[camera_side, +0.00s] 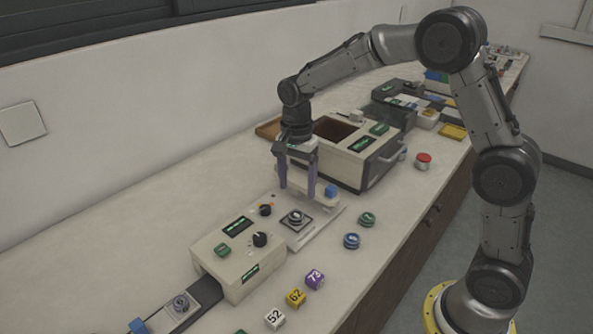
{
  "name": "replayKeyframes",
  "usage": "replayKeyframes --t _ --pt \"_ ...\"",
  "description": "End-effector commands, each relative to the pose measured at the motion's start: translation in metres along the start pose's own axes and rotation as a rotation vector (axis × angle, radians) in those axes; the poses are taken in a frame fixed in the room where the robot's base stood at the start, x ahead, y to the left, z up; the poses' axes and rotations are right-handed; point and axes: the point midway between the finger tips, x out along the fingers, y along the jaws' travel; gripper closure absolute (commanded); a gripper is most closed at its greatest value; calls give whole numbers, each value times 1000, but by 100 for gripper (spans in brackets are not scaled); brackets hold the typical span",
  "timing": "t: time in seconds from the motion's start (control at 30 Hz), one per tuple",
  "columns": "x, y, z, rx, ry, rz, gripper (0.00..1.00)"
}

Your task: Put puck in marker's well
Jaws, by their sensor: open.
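My gripper (297,193) points down with its two fingers apart and nothing visible between them. It is above the pale plate (323,226) of the press, close to a round grey piece (295,216) on a dark square. A blue-topped puck (352,240) and a green-topped puck (367,219) lie on the bench to the right of the plate. Another round grey piece (181,303) sits on a pale block at the lower left. I cannot tell which piece is the task's marker or which well is meant.
A cream control box (238,262) with a black knob stands left of the plate. A larger open-topped box (349,165) stands behind my gripper. A red button (423,160) is at right.

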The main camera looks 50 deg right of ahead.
Motion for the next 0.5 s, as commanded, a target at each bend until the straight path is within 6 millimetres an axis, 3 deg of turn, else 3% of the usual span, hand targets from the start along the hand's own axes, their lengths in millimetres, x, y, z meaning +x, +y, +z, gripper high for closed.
replayKeyframes --t 0.2,0.5 --pt "-29 -1 0 0 0 -5 22" --pt "-42 3 1 -21 2 -15 22"
